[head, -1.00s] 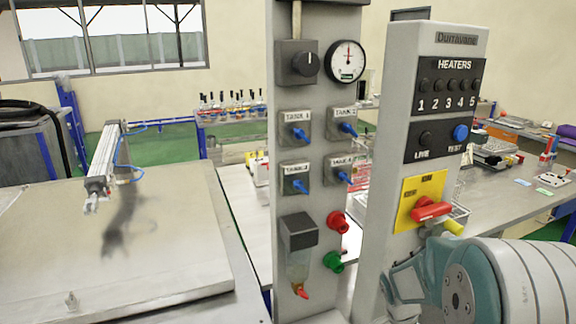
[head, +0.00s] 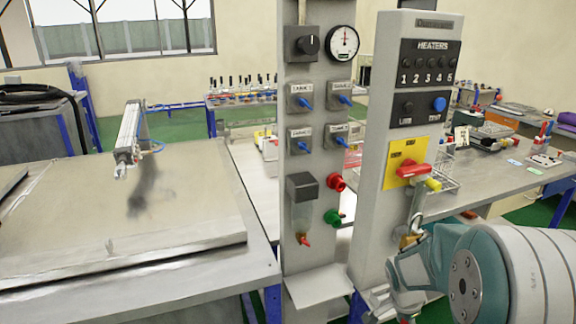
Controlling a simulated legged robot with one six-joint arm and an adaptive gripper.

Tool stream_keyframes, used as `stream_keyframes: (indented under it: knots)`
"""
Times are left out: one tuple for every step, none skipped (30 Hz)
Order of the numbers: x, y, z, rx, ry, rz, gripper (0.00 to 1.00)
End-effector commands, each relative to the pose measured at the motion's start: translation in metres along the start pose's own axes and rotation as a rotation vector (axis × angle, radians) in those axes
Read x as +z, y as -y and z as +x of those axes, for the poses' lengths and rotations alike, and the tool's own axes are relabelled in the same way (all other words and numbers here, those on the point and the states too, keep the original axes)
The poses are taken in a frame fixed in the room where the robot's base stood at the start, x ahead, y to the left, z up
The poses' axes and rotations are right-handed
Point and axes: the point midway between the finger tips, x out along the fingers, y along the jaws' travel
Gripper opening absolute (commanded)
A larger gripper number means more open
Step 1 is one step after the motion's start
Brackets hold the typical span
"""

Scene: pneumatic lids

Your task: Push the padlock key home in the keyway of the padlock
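A small brass padlock (head: 410,240) hangs low on the front of the heater panel (head: 371,200), below the red switch handle (head: 414,171) on its yellow plate. The padlock is small in the head view and partly covered by my gripper (head: 405,266). My gripper is close up to the padlock at its lower side. Whether they touch cannot be told. The padlock key and the keyway cannot be made out. The finger opening is hidden by my gripper's body and the angle.
A second grey panel (head: 297,176) with a gauge, blue valves and red and green knobs stands to the left. A metal table (head: 215,215) with a pneumatic cylinder (head: 128,135) lies further left. A bench (head: 490,178) with small equipment extends behind on the right.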

Motion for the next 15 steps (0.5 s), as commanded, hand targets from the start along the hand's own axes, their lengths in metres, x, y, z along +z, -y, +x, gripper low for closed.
stream_keyframes:
  knots:
    - [0.0,0.0,0.0,0.0,0.0,0.0,0.0]
    - [0.002,0.002,0.001,-0.004,0.001,-0.019,0.0]
    - [0.004,0.006,0.003,-0.012,0.001,-0.047,0.0]
    - [0.006,0.008,0.004,-0.017,0.0,-0.066,0.0]
    - [0.008,0.01,0.004,-0.022,0.0,-0.085,0.0]
    - [0.01,0.013,0.006,-0.028,0.001,-0.111,0.0]
    - [0.011,0.015,0.007,-0.034,0.0,-0.132,0.0]
    - [0.013,0.017,0.008,-0.039,0.0,-0.151,0.0]
    - [0.016,0.02,0.009,-0.045,0.001,-0.181,0.0]
    - [0.018,0.022,0.011,-0.051,0.001,-0.204,0.0]
    - [0.019,0.025,0.011,-0.057,0.001,-0.225,0.0]
    - [0.022,0.028,0.013,-0.066,0.0,-0.257,0.0]
    - [0.024,0.031,0.014,-0.072,0.001,-0.282,0.0]
    - [0.026,0.033,0.015,-0.078,0.001,-0.306,0.0]
    - [0.029,0.037,0.017,-0.087,0.001,-0.341,0.0]
